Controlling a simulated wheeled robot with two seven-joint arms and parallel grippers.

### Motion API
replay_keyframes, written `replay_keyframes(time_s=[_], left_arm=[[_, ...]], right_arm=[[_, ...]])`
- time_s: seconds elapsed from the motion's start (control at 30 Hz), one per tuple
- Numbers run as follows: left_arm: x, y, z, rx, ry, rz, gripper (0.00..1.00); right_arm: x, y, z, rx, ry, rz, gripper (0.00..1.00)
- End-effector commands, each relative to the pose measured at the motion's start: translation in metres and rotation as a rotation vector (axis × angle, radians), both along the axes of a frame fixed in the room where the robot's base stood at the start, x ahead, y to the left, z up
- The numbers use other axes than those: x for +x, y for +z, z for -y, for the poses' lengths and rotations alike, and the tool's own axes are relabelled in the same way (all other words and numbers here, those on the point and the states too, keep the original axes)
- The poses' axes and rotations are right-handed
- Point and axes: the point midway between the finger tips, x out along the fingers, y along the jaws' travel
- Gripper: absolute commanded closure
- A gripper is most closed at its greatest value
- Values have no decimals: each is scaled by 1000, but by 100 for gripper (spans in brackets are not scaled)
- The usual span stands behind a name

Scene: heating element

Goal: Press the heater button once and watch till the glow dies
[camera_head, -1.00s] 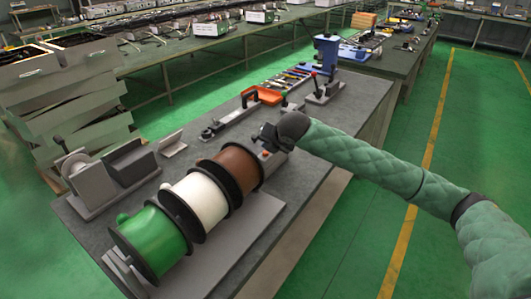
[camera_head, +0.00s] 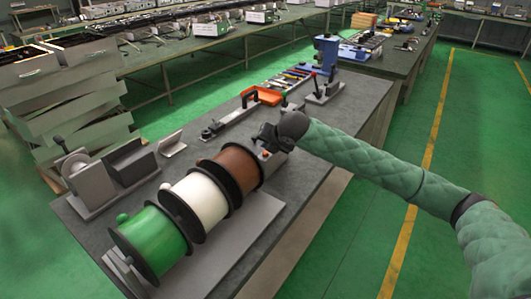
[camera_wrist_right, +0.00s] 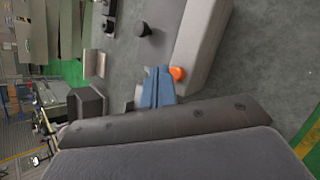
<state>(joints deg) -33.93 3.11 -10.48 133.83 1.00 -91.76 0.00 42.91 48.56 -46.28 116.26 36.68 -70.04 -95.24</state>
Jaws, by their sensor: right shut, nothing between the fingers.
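My right gripper (camera_head: 264,140) is over the bench just behind the brown spool. In the right wrist view its blue fingers (camera_wrist_right: 158,84) are together and empty. An orange rounded button (camera_wrist_right: 178,73) shows right beside the fingertips, at the end of a grey block (camera_wrist_right: 202,38). I cannot tell whether the fingers touch it. In the head view the block is small and mostly hidden by the gripper and the spool. No glow can be made out clearly in either view. My left gripper is not in view.
Brown (camera_head: 240,168), white (camera_head: 201,198) and green (camera_head: 152,241) spools stand in a row on the workbench (camera_head: 85,228). A grey vise-like device (camera_head: 92,184) is at left. An orange-handled tool (camera_head: 265,97) and a blue press (camera_head: 326,62) stand farther back.

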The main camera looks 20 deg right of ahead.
Motion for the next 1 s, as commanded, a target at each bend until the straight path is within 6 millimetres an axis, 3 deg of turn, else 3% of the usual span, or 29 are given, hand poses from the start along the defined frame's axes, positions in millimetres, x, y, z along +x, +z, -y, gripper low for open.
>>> replay_keyframes(time_s=[1.0], left_arm=[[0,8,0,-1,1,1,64]], right_arm=[[0,-8,0,-1,-1,-1,100]])
